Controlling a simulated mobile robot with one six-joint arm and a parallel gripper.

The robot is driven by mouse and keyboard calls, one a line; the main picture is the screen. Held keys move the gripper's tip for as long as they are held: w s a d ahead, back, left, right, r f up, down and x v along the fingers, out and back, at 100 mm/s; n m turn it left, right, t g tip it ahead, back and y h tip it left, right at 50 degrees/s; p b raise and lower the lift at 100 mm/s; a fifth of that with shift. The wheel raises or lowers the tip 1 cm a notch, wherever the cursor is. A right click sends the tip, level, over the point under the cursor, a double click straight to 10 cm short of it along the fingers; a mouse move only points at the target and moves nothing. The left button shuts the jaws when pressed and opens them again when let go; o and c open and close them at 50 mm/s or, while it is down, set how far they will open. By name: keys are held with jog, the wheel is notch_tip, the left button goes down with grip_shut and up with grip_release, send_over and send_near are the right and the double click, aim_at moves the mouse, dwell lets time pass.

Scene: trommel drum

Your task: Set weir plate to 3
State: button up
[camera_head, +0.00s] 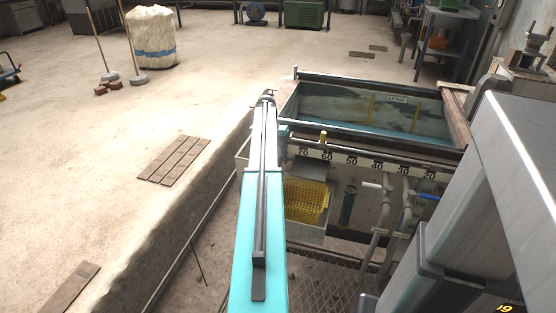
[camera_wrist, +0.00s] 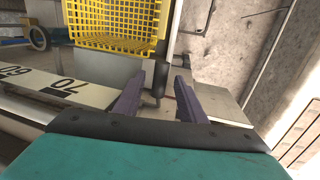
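My gripper (camera_wrist: 157,98) shows in the wrist view as two dark purple fingers set apart, open, with nothing clearly held. A dark rod-like part (camera_wrist: 161,78) shows beyond and between the fingers; I cannot tell whether they touch it. A white number scale (camera_head: 365,164) runs along the front of the water tank (camera_head: 372,108), reading 70 down to 20 from left to right. Its 70 end (camera_wrist: 66,88) is left of the fingers in the wrist view. A yellow upright marker (camera_head: 323,138) stands by the scale near 60. I cannot pick out the weir plate for sure. My arm hides my gripper in the head view.
A yellow mesh basket (camera_head: 306,200) sits below the scale; it also shows in the wrist view (camera_wrist: 112,24). Pipes with a white handle (camera_head: 372,185) and a blue handle (camera_head: 429,197) stand to its right. A concrete ledge (camera_head: 185,215) lies left of my arm.

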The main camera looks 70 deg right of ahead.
jog(key=shift+f, duration=0.2)
grip_shut()
jog(key=shift+r, duration=0.1)
jog(key=shift+d+r+p, duration=0.1)
jog(key=shift+r+p, duration=2.85)
jog(key=shift+r, duration=1.1)
grip_release()
jog(key=shift+r, duration=0.15)
